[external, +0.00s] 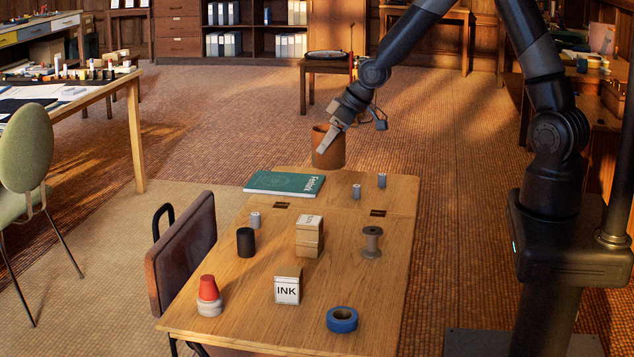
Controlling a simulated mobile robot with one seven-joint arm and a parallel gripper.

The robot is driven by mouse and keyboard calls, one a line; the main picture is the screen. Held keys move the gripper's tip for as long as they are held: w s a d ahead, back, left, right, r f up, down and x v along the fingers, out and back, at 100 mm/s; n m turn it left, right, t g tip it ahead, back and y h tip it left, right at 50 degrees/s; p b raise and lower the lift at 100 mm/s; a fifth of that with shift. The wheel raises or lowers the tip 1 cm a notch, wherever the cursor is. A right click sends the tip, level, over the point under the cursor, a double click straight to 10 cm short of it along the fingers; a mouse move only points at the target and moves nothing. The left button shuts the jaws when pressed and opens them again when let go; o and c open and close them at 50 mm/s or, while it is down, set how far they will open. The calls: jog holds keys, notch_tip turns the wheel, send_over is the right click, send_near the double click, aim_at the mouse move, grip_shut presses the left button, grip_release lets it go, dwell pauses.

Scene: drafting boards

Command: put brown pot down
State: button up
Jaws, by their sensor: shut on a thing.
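The brown pot (330,150) is an open-topped cylinder at the far end of the wooden table (205,300). My gripper (327,143) reaches down from the upper right and is shut on the pot's wall near its left side. The pot looks upright. Its base appears at or just above the table's far edge; I cannot tell whether it touches the tabletop. The far finger is hidden.
Near the pot lie a green book (284,183) and small grey cylinders (382,180). Nearer are stacked boxes (309,240), a spool (372,242), a black cylinder (246,242), an INK box (288,286), blue tape (342,319) and a red-topped item (209,292). A chair (185,255) stands left.

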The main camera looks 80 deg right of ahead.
notch_tip(320, 180, up, 3)
jog(key=shift+f, duration=0.15)
jog(key=s+a+f+n+g+y, duration=0.1)
jog(key=s+a+f+n+y, duration=0.15)
jog(key=a+n, duration=0.4)
jog(key=s+a+f+n+g+y, duration=0.1)
jog(key=s+a+f+n+y, duration=0.2)
jog(key=a, duration=0.6)
jog(key=s+a+r+n+g+y, duration=0.1)
jog(key=s+a+r+n+g, duration=0.4)
jog(key=s+a+n, duration=0.45)
jog(key=shift+m, duration=0.5)
jog(key=shift+w+a+r+x, duration=0.15)
jog(key=shift+w+a+x, duration=0.15)
jog(key=shift+x, duration=2.95)
jog(key=shift+w+a+r+x, duration=0.15)
jog(key=shift+w+x, duration=0.2)
jog(key=shift+x, duration=2.9)
jog(key=shift+w+a+r+x, duration=0.1)
jog(key=shift+w+a+x, duration=0.2)
jog(key=shift+x, duration=2.9)
